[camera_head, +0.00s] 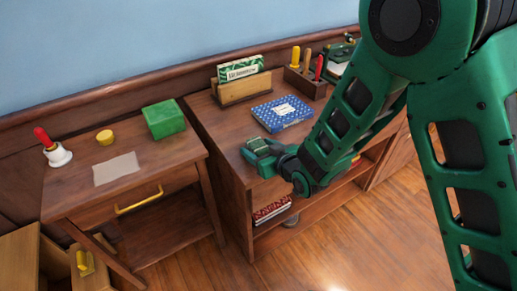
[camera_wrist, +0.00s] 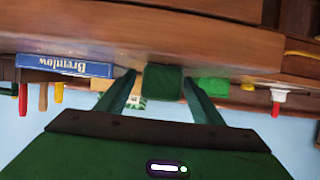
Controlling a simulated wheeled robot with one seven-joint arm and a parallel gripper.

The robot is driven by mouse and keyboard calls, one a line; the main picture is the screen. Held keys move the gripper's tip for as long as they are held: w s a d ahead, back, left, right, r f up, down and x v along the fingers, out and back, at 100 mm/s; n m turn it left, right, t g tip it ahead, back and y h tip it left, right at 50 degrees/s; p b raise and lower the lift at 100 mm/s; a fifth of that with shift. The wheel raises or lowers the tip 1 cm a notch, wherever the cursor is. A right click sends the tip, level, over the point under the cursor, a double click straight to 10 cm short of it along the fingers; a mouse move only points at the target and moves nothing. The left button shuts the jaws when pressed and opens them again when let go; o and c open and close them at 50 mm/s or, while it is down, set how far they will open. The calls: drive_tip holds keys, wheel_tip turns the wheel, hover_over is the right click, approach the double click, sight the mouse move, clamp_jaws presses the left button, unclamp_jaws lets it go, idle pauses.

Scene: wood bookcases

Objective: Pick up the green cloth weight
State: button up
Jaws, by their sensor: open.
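In the wrist view, which looks upside down, a small dark green block (camera_wrist: 163,82), apparently the green cloth weight, shows between the two fingers of my gripper (camera_wrist: 159,78). The fingers are apart, and the right one appears close to the block's side; I cannot tell whether they touch. In the head view my gripper (camera_head: 258,148) is low over the front left part of the middle bookcase top (camera_head: 225,124). There the weight cannot be clearly told apart from the green gripper.
A blue box (camera_head: 282,113) lies behind my gripper on the bookcase. A wooden holder (camera_head: 243,88) and a tool rack (camera_head: 306,83) stand at the back.

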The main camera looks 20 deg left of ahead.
drive_tip(key=shift+w+a+f, duration=0.15)
drive_tip(key=shift+w+a, duration=0.05)
drive_tip(key=shift+c, duration=0.6)
clamp_jaws()
